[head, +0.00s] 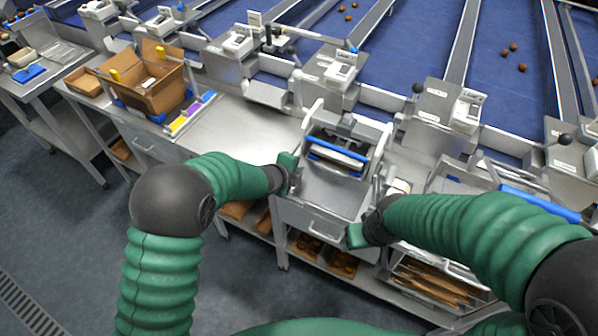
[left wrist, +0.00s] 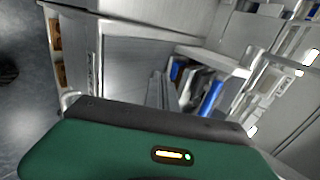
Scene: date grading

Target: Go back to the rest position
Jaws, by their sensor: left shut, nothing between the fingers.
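My left arm comes in from the left of the head view in green ribbed sleeving. Its gripper (head: 290,175) is at the left front corner of a steel weighing station and looks shut with nothing held. My right arm reaches in from the right. Its gripper (head: 357,236) is in front of the station's drawer face, and its fingers are too hidden to tell open from shut. The station's tray (head: 325,195) lies between the two grippers. In the left wrist view my green wrist housing (left wrist: 150,150) fills the bottom, with bench parts beyond it.
A blue-edged holder (head: 338,157) stands on the station. A cardboard box (head: 150,85) and colored strips (head: 187,115) are on the bench at left. Shelves below hold cardboard pieces (head: 440,285). Blue conveyor belts (head: 510,60) carry several dates behind. Open floor (head: 70,220) is at lower left.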

